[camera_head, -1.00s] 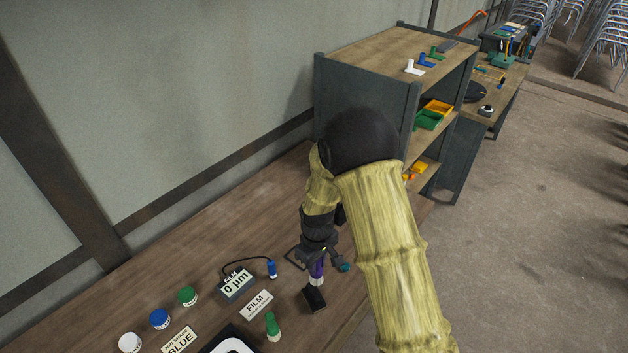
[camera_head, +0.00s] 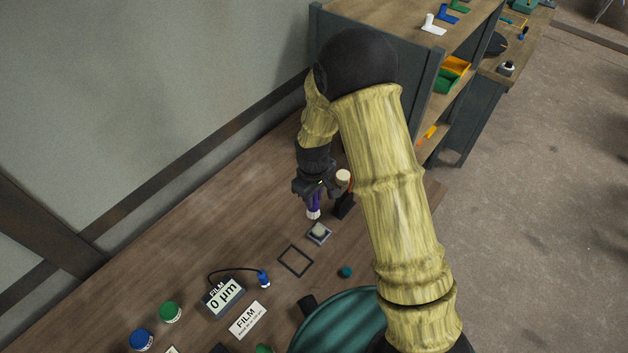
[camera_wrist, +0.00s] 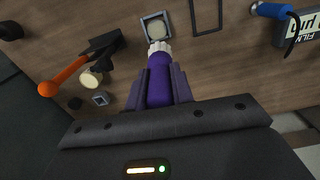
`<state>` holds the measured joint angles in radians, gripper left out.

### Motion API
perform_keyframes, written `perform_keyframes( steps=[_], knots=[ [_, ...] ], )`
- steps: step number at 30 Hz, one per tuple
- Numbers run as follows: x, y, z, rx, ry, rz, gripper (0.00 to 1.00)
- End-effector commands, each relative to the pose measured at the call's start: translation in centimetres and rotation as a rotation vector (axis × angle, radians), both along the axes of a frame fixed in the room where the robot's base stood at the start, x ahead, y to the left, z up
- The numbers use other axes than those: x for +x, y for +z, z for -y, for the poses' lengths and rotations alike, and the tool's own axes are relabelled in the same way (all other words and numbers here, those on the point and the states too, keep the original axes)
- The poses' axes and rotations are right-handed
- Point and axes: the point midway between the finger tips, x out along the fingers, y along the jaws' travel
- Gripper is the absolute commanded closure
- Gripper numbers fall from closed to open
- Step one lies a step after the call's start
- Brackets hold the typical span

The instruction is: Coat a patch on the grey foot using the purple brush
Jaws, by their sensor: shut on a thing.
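My gripper (camera_head: 315,191) is shut on the purple brush (camera_head: 314,202), whose white bristles point down. In the wrist view the brush (camera_wrist: 160,80) lies between my fingers, its bristle tip (camera_wrist: 159,47) at the near edge of a small square grey piece (camera_wrist: 156,27) with a pale rounded middle. The head view shows this piece (camera_head: 319,233) on the bench just below the bristles. It may be the grey foot; I cannot tell for sure. The bristles appear above or beside it; contact is unclear.
A dark block (camera_head: 345,206) and an orange-handled tool (camera_wrist: 62,77) are close by. A thin dark square outline (camera_head: 295,260), the film gauge (camera_head: 223,297) with its blue probe (camera_head: 263,279), and a FILM card (camera_head: 247,320) lie nearer. A shelf unit (camera_head: 380,50) stands behind.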

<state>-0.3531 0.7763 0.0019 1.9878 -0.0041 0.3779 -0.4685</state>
Motion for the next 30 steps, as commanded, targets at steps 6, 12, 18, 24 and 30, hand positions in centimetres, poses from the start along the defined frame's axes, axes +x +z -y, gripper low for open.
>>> perform_keyframes(
  steps=[6, 12, 18, 24, 30],
  knots=[
    [0.1, 0.0, 0.3, 0.000, -0.006, 0.000, 1.00],
    [0.2, -0.1, 0.6, 0.000, -0.014, 0.000, 1.00],
    [0.2, -1.3, 0.5, 0.000, -0.011, 0.000, 1.00],
    [0.0, -3.1, 0.1, 0.000, -0.002, 0.000, 1.00],
    [0.0, -4.9, 0.0, 0.000, 0.000, 0.000, 1.00]
  ],
)
